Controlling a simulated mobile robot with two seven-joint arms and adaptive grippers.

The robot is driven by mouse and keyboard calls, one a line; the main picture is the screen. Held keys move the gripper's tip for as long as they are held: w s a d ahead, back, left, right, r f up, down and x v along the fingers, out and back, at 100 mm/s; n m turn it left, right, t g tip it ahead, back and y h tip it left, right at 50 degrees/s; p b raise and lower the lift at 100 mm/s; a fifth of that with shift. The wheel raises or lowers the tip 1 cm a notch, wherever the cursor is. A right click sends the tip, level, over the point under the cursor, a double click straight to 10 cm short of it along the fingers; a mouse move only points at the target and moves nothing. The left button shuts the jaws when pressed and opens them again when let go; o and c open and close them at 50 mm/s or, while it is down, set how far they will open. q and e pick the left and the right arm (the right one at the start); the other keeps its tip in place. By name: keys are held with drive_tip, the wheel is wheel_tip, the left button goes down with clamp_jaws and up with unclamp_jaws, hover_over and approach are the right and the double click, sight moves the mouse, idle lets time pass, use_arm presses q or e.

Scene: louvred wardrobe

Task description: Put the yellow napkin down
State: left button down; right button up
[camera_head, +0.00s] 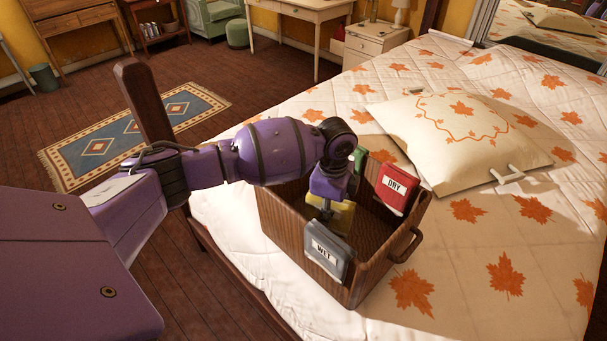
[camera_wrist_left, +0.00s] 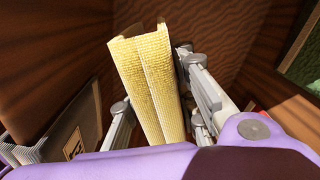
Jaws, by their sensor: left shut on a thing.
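The yellow napkin (camera_head: 342,218) is inside a brown wooden crate (camera_head: 376,279) that stands on the bed. In the left wrist view the napkin (camera_wrist_left: 152,82) is folded, upright, and between the two grey fingers. My left gripper (camera_head: 327,208) reaches down into the crate and is shut on the napkin. My wrist covers part of it in the head view. I cannot tell whether the napkin touches the crate's floor. My right gripper is not in view.
A grey tag marked WET (camera_head: 325,251) and a red tag marked DRY (camera_head: 397,188) hang on the crate's rim, with a green item (camera_head: 359,158) at the back. A cream pillow (camera_head: 460,140) lies behind the crate. The quilt (camera_head: 480,290) right of it is clear.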

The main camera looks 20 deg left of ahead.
use_arm(q)
drive_tip(key=f, duration=0.6)
drive_tip(key=shift+w+f, duration=0.1)
drive_tip(key=shift+w, duration=0.1)
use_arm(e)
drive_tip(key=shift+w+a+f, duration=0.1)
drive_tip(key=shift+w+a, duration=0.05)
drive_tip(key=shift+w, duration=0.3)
use_arm(q)
drive_tip(key=c, duration=1.4)
unclamp_jaws()
